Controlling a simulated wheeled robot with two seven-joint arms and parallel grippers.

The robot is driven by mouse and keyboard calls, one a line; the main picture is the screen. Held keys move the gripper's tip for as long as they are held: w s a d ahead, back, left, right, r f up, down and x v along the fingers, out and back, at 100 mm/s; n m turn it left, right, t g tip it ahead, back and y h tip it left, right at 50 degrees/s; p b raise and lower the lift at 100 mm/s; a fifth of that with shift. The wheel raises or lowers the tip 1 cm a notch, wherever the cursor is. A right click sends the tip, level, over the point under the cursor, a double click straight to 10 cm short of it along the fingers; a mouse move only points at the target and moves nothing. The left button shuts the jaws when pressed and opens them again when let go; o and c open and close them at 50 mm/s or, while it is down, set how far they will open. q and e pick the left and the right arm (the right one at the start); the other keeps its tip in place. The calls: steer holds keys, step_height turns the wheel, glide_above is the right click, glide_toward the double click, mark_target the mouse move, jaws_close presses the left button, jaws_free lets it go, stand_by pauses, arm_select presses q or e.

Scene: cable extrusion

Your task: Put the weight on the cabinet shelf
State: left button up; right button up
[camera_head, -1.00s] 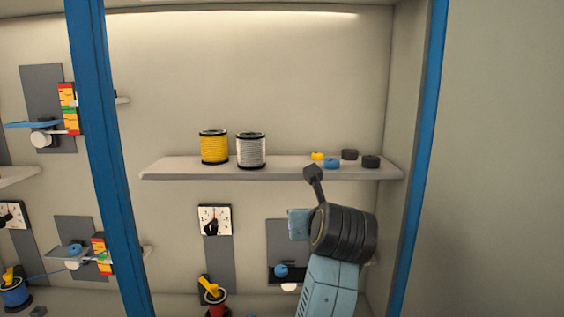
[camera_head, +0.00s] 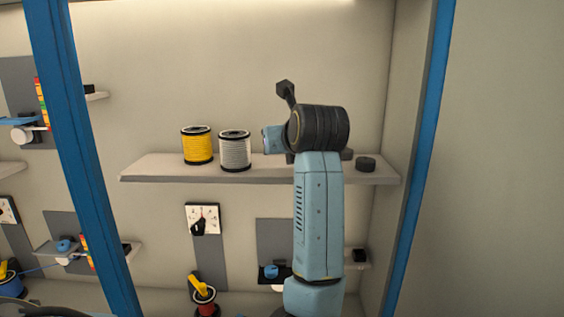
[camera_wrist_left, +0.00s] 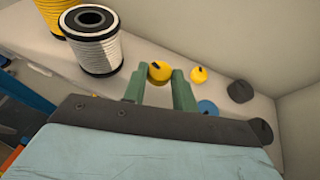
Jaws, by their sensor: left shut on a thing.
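My left gripper (camera_wrist_left: 159,77) has its green fingers shut on a yellow weight (camera_wrist_left: 158,71), seen in the left wrist view. The weight is over or on the cabinet shelf (camera_head: 140,172); I cannot tell if it touches. In the head view my left wrist hides the fingers and the held weight. Another yellow weight (camera_wrist_left: 199,74) sits on the shelf just right of the fingers. A blue weight (camera_wrist_left: 207,107) lies nearer, partly hidden by the gripper body. Two black weights, one behind (camera_wrist_left: 240,91) and one in front (camera_wrist_left: 261,130), are farther right. My right gripper is not in view.
A yellow spool (camera_head: 197,146) and a white spool (camera_head: 235,150) stand on the shelf left of the gripper. A blue cabinet post (camera_head: 424,150) is at the right. Below the shelf are a dial (camera_head: 203,218) and a blue weight (camera_head: 271,271) on a small black platform.

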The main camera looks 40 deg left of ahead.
mark_target(285, 175)
arm_select(q)
steer(key=shift+f, duration=2.2)
steer(key=shift+f, duration=0.2)
steer(key=o, duration=0.9)
steer(key=shift+r, duration=0.2)
steer(key=shift+d+r, duration=0.15)
steer(key=shift+d, duration=0.05)
steer(key=b+v, duration=0.1)
steer(key=v, duration=0.6)
steer(key=shift+s, duration=0.1)
